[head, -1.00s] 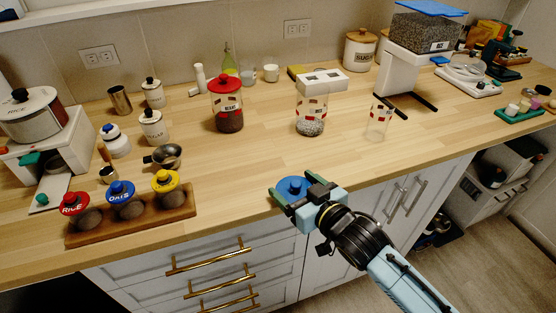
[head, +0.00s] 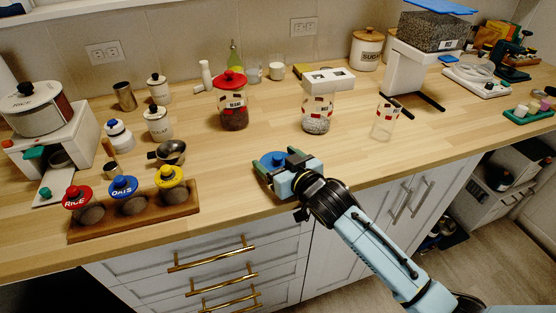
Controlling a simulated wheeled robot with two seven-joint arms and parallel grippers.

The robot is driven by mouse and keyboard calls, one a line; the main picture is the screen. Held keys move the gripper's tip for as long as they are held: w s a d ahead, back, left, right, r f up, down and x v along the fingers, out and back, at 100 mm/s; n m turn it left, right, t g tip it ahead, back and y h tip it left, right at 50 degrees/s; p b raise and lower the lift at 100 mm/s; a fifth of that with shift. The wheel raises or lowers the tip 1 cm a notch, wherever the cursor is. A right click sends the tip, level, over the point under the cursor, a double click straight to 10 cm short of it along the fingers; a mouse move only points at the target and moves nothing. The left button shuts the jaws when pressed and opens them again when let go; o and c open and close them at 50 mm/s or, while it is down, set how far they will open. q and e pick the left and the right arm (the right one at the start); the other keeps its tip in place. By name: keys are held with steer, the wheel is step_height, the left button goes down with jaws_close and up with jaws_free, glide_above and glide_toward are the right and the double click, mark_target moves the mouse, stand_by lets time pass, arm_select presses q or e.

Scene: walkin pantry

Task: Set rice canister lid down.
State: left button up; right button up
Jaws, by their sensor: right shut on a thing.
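A round blue lid (head: 273,158) with a dark knob is in the jaws of my right gripper (head: 283,169). The gripper is shut on it, and its body covers part of the lid's right side. The lid is over the counter (head: 235,195) near the front edge; I cannot tell whether it touches the wood. An open clear canister (head: 318,118) with pale grains and a label too small to read surely stands behind and right of the lid. My left gripper is not in view.
A red-lidded bean jar (head: 233,105) stands behind the lid. An empty clear jar (head: 385,122) is to the right. A wooden rack (head: 185,198) with red, blue and yellow lidded jars is at the left. A metal scoop (head: 170,152) lies nearby. Bare wood surrounds the lid.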

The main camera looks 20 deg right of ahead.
steer(key=shift+f, duration=0.15)
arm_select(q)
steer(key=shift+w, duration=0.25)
arm_select(e)
steer(key=o, duration=0.9)
steer(key=shift+o, duration=0.2)
steer(key=shift+s, duration=0.15)
steer(key=p+v, duration=0.1)
steer(key=v, duration=1)
steer(key=shift+d+p, duration=0.1)
steer(key=shift+p, duration=0.2)
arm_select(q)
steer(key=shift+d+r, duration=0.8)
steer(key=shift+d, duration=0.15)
arm_select(e)
steer(key=shift+s+d+r, duration=0.1)
steer(key=shift+s+r, duration=0.15)
steer(key=shift+s, duration=0.1)
